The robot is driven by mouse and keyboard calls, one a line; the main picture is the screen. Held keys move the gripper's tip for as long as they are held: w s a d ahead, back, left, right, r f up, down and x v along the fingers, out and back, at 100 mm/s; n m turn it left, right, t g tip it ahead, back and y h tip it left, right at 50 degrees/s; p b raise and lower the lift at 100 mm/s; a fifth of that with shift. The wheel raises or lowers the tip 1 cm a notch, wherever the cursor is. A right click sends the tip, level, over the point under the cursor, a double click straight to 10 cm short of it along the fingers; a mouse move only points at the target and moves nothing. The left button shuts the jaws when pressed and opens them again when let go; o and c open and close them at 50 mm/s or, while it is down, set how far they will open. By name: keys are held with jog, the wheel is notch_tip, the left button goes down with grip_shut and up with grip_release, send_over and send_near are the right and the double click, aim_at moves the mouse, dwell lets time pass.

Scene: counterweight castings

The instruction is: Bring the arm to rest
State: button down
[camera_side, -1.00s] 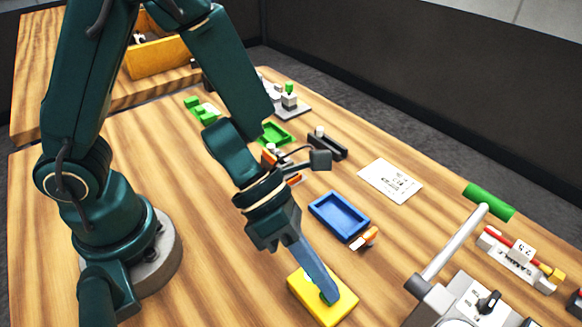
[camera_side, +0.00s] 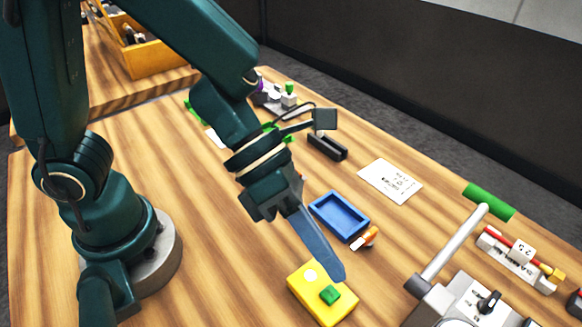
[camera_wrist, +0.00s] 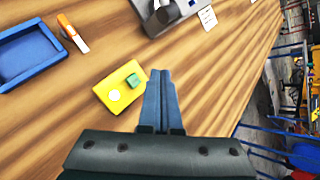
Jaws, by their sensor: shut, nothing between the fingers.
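My gripper (camera_side: 338,279) is shut and empty, its blue fingers pointing down and to the right in the side view. Its tip appears just above the yellow block (camera_side: 318,304), apart from it as far as I can tell. A small green piece (camera_side: 330,294) and a white round spot (camera_side: 310,276) show on the yellow block's top. In the wrist view the shut fingers (camera_wrist: 160,75) are to the right of the yellow block (camera_wrist: 108,84), with nothing between them.
A blue tray (camera_side: 343,232) and an orange-and-white item (camera_side: 364,239) lie behind the yellow block. A grey lever device (camera_side: 470,303) stands to its right. A white printed card (camera_side: 390,181) and a dark holder (camera_side: 327,147) lie farther back. Bare wood shows near my base.

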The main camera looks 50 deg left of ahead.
jog(key=shift+r, duration=0.4)
jog(key=w+a+r+n+t+y, duration=0.5)
jog(key=w+a+r+n+t, duration=0.7)
jog(key=n, duration=0.5)
jog(key=s+a+n+g+y, duration=0.2)
jog(key=s+a+n+y, duration=0.35)
jog(key=a+n, duration=0.65)
jog(key=s+d+f+n+g+h, duration=0.1)
jog(key=s+d+f+n+g, duration=0.4)
jog(key=s+n, duration=0.4)
jog(key=n, duration=0.4)
jog(key=shift+f+g, duration=0.3)
jog(key=shift+f, duration=0.1)
